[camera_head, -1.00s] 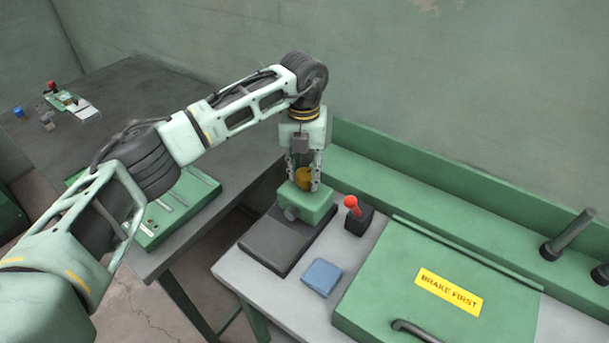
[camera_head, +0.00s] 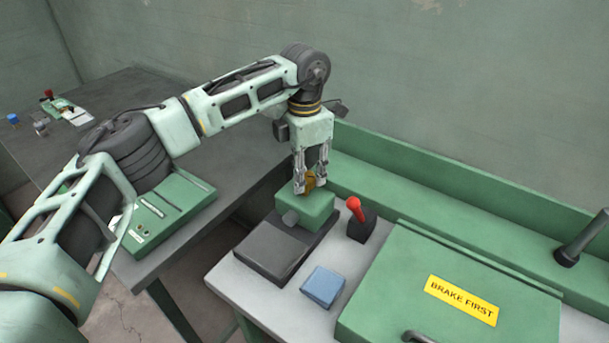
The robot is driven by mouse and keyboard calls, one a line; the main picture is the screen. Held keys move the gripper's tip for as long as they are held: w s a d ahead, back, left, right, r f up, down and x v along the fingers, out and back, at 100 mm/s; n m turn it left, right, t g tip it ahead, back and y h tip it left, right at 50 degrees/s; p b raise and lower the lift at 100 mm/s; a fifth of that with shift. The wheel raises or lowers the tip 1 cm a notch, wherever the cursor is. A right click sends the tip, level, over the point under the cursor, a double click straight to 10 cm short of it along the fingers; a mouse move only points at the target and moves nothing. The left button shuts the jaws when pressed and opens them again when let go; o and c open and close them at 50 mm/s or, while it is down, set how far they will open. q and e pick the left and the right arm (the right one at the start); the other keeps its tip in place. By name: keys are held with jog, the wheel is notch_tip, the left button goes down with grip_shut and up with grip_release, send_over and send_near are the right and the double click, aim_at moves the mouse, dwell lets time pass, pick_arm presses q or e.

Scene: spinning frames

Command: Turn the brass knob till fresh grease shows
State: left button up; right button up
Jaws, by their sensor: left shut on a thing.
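The brass knob (camera_head: 309,182) sits on top of a green block-shaped housing (camera_head: 306,207), which stands on a dark base plate (camera_head: 268,250). My left gripper (camera_head: 310,187) points down from above and is shut on the brass knob, with a finger on either side covering part of it. A grey round stub (camera_head: 290,218) sticks out of the housing's front. I see no grease around the knob; the fingers hide part of that area. My right gripper is not in view.
A red-handled lever (camera_head: 355,208) on a black box stands just right of the housing. A blue block (camera_head: 323,286) lies in front. A green lid labelled "BRAKE FIRST" (camera_head: 462,299) fills the right. A second dark table (camera_head: 130,90) stands at the left.

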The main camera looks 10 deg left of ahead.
pick_arm(q)
jog(key=m, duration=0.4)
jog(key=shift+w+a+r+b, duration=0.1)
jog(key=shift+w+r+b, duration=0.1)
jog(key=shift+b, duration=0.15)
jog(key=shift+m, duration=1.6)
jog(key=shift+w+r, duration=0.1)
jog(key=o, duration=0.9)
jog(key=shift+o, duration=0.8)
jog(key=shift+f, duration=0.2)
jog(key=shift+r, duration=0.1)
notch_tip(320, 180, up, 12)
